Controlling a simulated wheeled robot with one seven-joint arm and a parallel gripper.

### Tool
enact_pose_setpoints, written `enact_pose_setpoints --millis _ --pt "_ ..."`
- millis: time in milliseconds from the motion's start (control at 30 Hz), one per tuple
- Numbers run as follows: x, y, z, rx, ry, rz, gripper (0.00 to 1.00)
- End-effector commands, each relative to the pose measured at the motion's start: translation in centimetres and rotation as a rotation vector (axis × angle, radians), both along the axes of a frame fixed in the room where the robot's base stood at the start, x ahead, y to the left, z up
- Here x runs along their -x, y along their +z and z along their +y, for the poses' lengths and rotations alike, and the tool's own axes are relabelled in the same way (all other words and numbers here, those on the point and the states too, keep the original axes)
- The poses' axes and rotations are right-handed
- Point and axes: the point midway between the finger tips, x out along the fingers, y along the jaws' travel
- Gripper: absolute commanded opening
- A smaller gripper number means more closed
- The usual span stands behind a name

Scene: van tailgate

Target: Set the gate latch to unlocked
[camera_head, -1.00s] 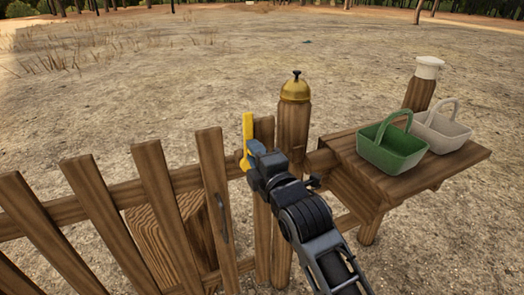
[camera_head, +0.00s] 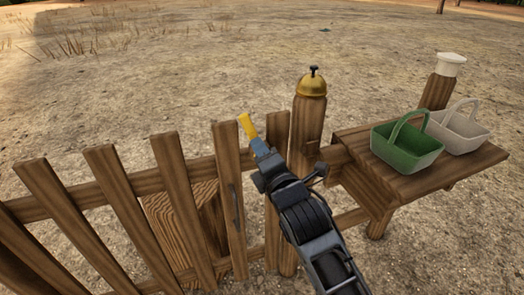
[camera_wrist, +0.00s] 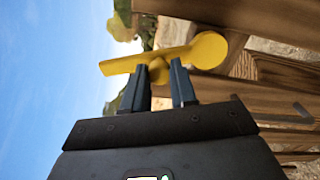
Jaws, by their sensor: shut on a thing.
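The gate latch (camera_head: 247,126) is a yellow lever near the top of the gate, beside the post with the bell. In the head view its upper end tilts to the left, and my arm hides its lower part. In the wrist view the yellow latch (camera_wrist: 165,61) shows as a bar with a round end on the right, next to the wood. My gripper (camera_wrist: 160,80) has its two fingers at the latch, shut on it. In the head view my gripper (camera_head: 259,148) reaches the latch from the front right.
The wooden gate (camera_head: 120,195) has slanted slats and a dark pull handle (camera_head: 235,208). A post carries a brass bell (camera_head: 313,83). A side shelf (camera_head: 425,182) holds a green basket (camera_head: 405,150) and a white basket (camera_head: 462,128). A white-capped post (camera_head: 448,67) stands behind.

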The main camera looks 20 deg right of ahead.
Motion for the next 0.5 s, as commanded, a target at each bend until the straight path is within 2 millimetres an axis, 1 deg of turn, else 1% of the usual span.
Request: enact_pose_setpoints --millis 133,167,400,500 --pt "0.02 -0.11 0.12 -0.002 0.002 0.002 0.00" --pt "0.02 -0.11 0.12 -0.002 0.002 0.002 0.28" --pt "0.01 -0.06 0.05 -0.002 0.001 0.001 0.51" --pt "0.01 -0.05 0.04 -0.002 0.001 0.001 0.51"
